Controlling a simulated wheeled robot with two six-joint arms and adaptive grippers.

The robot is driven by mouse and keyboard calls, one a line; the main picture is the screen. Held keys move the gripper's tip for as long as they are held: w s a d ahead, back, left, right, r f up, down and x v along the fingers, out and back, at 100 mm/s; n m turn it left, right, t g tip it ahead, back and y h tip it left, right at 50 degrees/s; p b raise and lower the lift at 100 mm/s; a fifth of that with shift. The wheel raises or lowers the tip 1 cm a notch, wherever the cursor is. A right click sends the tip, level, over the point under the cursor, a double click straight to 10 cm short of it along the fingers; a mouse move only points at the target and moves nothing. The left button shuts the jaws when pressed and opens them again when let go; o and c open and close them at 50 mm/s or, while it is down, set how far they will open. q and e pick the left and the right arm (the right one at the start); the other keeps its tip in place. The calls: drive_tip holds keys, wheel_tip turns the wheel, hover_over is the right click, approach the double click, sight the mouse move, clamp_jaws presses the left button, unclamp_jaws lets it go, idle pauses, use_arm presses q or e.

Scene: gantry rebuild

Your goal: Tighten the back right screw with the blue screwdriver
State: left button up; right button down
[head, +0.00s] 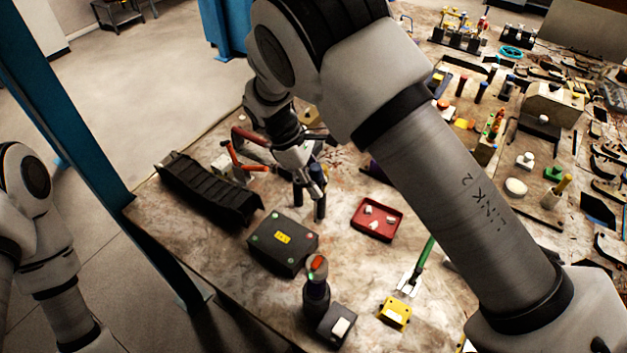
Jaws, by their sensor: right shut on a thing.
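A black box (270,256) with a yellow label and small coloured spots at its corners lies near the table's left front edge. The spots look like screw heads, too small to tell how far in they are. My right gripper (308,183) is behind the box's back right side, pointing down and shut on a dark blue-handled tool (317,180), which looks like the blue screwdriver. Its lower end hangs beside the back right of the box; I cannot tell whether it touches anything. My left arm shows at the left edge, its gripper out of frame.
A black ribbed tray (208,190) lies left of the box, a red tray (377,219) with white pieces right of it. A dark upright tool with an orange top (317,268) and a yellow block (395,313) stand in front. The right of the table (350,290) is crowded.

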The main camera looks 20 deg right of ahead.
drive_tip(key=shift+m, duration=0.3)
drive_tip(key=shift+w+f, duration=0.15)
drive_tip(key=shift+w, duration=0.1)
drive_tip(key=shift+s+a+r, duration=0.1)
drive_tip(key=shift+s+a, duration=0.1)
drive_tip(key=shift+a, duration=0.25)
drive_tip(key=shift+s+a+r, duration=0.1)
drive_tip(key=shift+s+a, duration=0.1)
drive_tip(key=shift+a, duration=0.2)
